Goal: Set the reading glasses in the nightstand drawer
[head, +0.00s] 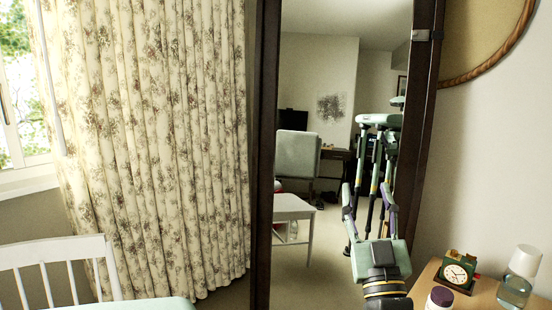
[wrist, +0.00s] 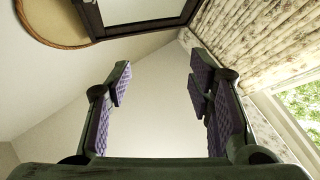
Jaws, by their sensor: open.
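My gripper (head: 367,190) is open and empty, raised in front of the tall dark-framed mirror with its fingers pointing up. Its purple-padded fingers stand wide apart in the wrist view (wrist: 159,75), with only bare wall and ceiling between them. The wooden top of what looks like the nightstand (head: 480,299) shows at the lower right of the head view, to the right of my gripper. Its front and drawer are out of frame. I cannot see the reading glasses in either view.
The mirror (head: 320,230) reflects a room. A white slatted rail (head: 60,258) stands lower left, before floral curtains (head: 160,130).

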